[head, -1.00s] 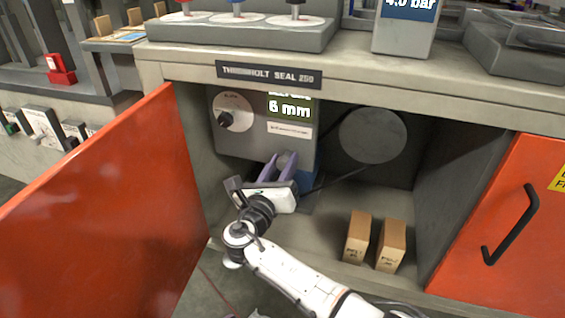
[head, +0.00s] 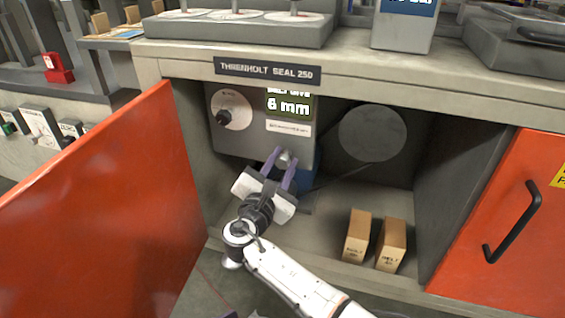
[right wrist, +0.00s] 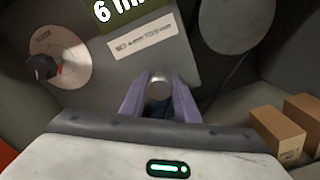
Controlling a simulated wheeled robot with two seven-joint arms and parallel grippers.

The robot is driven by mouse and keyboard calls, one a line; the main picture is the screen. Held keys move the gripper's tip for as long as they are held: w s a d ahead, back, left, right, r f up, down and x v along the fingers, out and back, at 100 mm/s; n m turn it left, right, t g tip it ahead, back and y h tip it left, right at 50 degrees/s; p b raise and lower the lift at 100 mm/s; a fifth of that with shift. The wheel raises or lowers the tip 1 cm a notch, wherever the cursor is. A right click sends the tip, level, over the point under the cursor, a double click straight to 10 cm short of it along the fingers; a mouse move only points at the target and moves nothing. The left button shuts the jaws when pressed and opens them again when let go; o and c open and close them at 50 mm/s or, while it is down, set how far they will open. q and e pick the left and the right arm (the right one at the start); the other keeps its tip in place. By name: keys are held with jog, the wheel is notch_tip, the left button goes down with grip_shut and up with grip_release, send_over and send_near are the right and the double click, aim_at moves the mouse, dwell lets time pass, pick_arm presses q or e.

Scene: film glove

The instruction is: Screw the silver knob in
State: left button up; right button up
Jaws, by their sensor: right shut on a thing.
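The silver knob (right wrist: 159,86) shows in the right wrist view as a round metal end between the purple fingers, below the display panel. In the head view the knob (head: 286,158) sits low on the grey unit's front, partly hidden by the fingers. My right gripper (head: 283,163) has its two purple fingers on either side of the knob and is shut on it. The right gripper also fills the lower middle of the right wrist view (right wrist: 158,90).
The grey unit (head: 241,140) has a display reading 6 mm (head: 289,106) and a black dial (head: 223,116). An open orange door (head: 100,205) stands left, a closed orange door (head: 515,215) right. Two cardboard boxes (head: 357,236) stand on the cabinet floor right of my arm.

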jog(key=shift+s+f+m, duration=0.1)
jog(key=shift+m, duration=0.8)
jog(key=o, duration=1.1)
jog(key=shift+c, duration=0.2)
